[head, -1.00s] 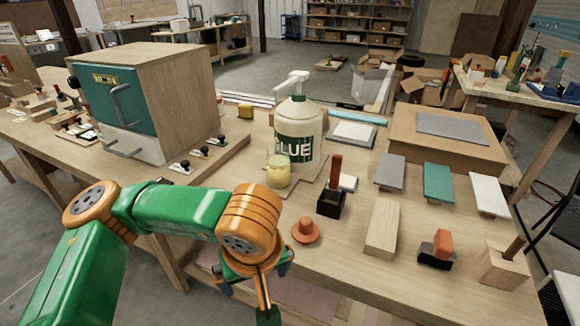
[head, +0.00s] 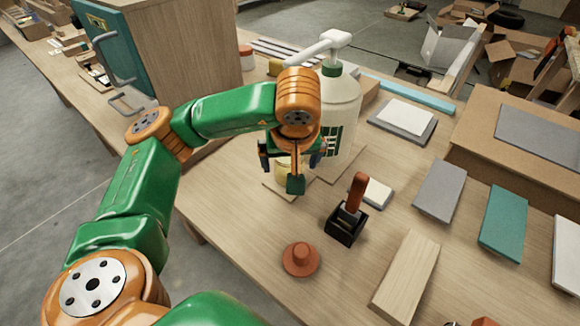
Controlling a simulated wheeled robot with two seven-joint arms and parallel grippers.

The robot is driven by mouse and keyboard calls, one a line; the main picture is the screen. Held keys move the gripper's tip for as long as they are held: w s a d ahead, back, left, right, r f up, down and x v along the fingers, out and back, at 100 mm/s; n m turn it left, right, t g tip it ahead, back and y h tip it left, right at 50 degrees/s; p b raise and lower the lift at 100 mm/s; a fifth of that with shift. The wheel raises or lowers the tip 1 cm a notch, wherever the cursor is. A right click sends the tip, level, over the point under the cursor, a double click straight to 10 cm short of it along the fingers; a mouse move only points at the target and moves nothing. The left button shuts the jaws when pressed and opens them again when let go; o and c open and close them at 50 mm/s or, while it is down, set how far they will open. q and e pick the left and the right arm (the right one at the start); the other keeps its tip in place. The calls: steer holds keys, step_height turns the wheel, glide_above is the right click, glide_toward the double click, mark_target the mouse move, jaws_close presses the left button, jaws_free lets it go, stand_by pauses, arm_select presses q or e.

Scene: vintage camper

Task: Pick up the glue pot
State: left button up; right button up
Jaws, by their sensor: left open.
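The glue pot (head: 281,172), a small jar with pale yellow contents, stands on a thin board beside the large white glue bottle (head: 340,100). My left gripper (head: 292,168) is open and over the pot, pointing down, and hides much of it. I cannot tell whether the fingers touch the pot or are still in front of it. My right gripper is not in view.
The bottle stands close behind the gripper. A black holder with a wooden handle (head: 345,222) and an orange hat-shaped piece (head: 301,259) are nearer. A teal-doored cabinet (head: 110,40) is at left. The bench's front-left area is bare.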

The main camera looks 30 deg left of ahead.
arm_select(q)
steer(key=w, duration=0.1)
steer(key=w+a, duration=0.2)
steer(key=shift+w+a+f, duration=0.15)
steer(key=shift+w+f, duration=0.15)
steer(key=x, duration=0.5)
steer(key=shift+a+r, duration=0.1)
steer(key=shift+a, duration=0.05)
steer(key=c, duration=1.4)
